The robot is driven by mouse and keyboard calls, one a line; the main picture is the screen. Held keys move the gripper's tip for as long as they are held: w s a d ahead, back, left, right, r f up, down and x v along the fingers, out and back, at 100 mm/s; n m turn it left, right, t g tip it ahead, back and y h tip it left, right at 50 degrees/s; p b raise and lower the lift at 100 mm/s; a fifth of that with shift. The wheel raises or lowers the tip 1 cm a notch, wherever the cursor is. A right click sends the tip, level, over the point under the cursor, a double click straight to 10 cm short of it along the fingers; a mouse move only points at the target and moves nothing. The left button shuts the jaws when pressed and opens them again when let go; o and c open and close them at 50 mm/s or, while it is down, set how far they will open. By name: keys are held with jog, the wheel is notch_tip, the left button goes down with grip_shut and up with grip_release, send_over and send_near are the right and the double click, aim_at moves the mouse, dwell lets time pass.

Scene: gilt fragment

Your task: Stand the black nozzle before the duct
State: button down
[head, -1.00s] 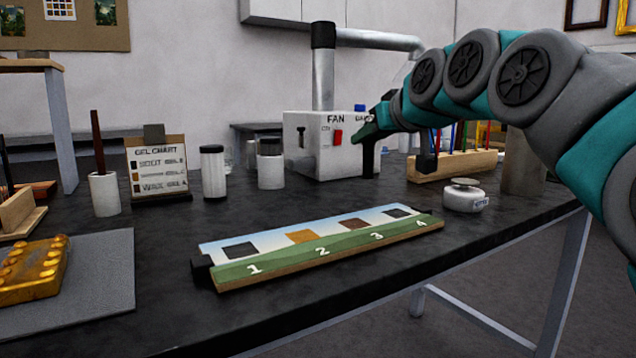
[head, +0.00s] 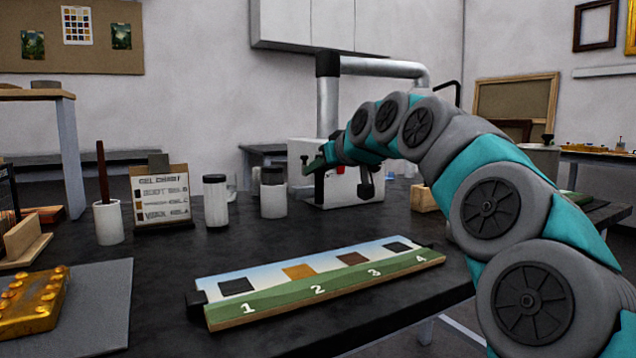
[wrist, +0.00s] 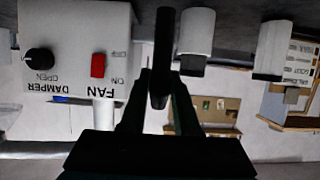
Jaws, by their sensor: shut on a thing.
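My gripper (head: 318,166) is shut on the black nozzle (head: 319,188), which hangs below the fingers in front of the white fan box. In the upside-down wrist view the nozzle (wrist: 161,60) is a dark, narrow shape between the two fingertips (wrist: 160,88). The silver duct (head: 328,108) rises from the fan box (head: 298,158) and bends right at a black collar. The box's red switch and black damper knob (wrist: 38,61) show in the wrist view. Whether the nozzle's foot touches the table is not clear.
White-bodied jars (head: 215,203) and (head: 273,196) stand left of the fan box, beside a gel chart (head: 160,198) and a cup (head: 108,222). A numbered swatch board (head: 330,292) lies in front. Bare black tabletop (head: 265,240) lies between board and jars.

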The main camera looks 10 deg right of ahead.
aim_at(307, 187)
jog(key=shift+w+d+f, duration=0.15)
jog(key=shift+w+f, duration=0.9)
jog(key=shift+w, duration=0.25)
jog(key=shift+w+d+f, duration=0.15)
jog(key=shift+w+f, duration=0.9)
jog(key=shift+w, duration=0.2)
jog(key=shift+f, duration=0.15)
jog(key=c, duration=0.6)
grip_release()
jog(key=shift+c, duration=0.2)
jog(key=shift+r, duration=0.2)
jog(key=v, duration=1.2)
